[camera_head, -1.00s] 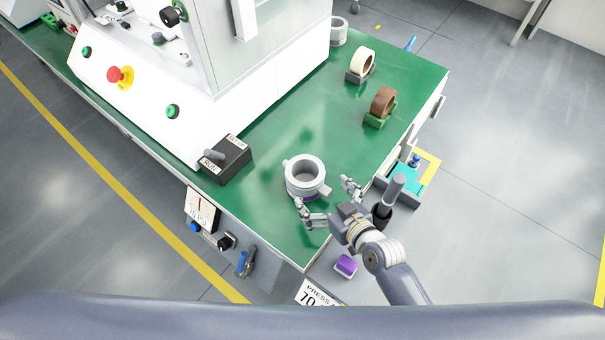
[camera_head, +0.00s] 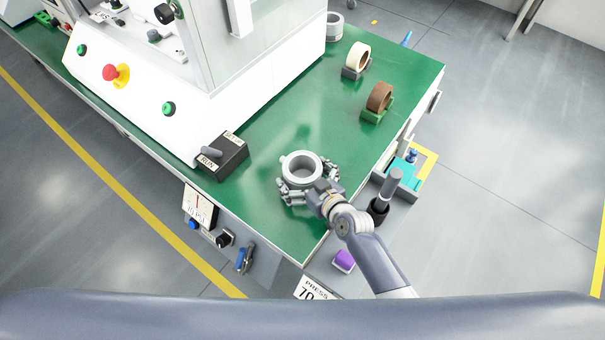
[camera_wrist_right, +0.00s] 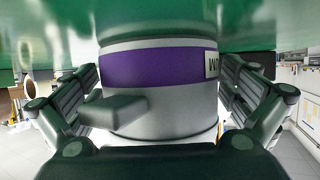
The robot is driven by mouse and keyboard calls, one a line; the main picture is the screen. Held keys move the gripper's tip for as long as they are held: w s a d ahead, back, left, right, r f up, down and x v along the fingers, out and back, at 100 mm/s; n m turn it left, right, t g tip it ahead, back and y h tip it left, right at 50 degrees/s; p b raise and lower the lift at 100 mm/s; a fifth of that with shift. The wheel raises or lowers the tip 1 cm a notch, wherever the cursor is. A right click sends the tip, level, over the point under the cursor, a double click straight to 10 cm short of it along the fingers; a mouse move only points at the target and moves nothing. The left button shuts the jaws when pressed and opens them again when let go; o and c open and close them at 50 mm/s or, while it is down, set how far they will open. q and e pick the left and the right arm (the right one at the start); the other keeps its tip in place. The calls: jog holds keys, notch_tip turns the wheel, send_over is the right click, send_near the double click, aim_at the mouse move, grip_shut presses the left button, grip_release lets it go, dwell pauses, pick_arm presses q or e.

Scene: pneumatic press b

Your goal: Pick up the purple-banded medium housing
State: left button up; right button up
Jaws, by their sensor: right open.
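The medium housing (camera_head: 301,168) is a light grey ring-shaped body standing on the green table near its front corner. In the right wrist view the housing (camera_wrist_right: 160,110) fills the middle and shows its purple band (camera_wrist_right: 150,68), part of a white label and a grey lug. My right gripper (camera_head: 308,186) is open, with its fingers around the housing's near side. In the right wrist view, a finger stands on each side of the housing, and I cannot tell whether they touch it. My left gripper is not in view.
A black switch box (camera_head: 224,156) sits on the table left of the housing. Tape rolls, one brown (camera_head: 379,97) and one cream (camera_head: 357,56), stand farther back. Another grey ring (camera_head: 334,27) is by the white press (camera_head: 150,110). Green table (camera_head: 290,115) behind the housing is clear.

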jog(key=c, duration=1.3)
jog(key=shift+r, duration=0.1)
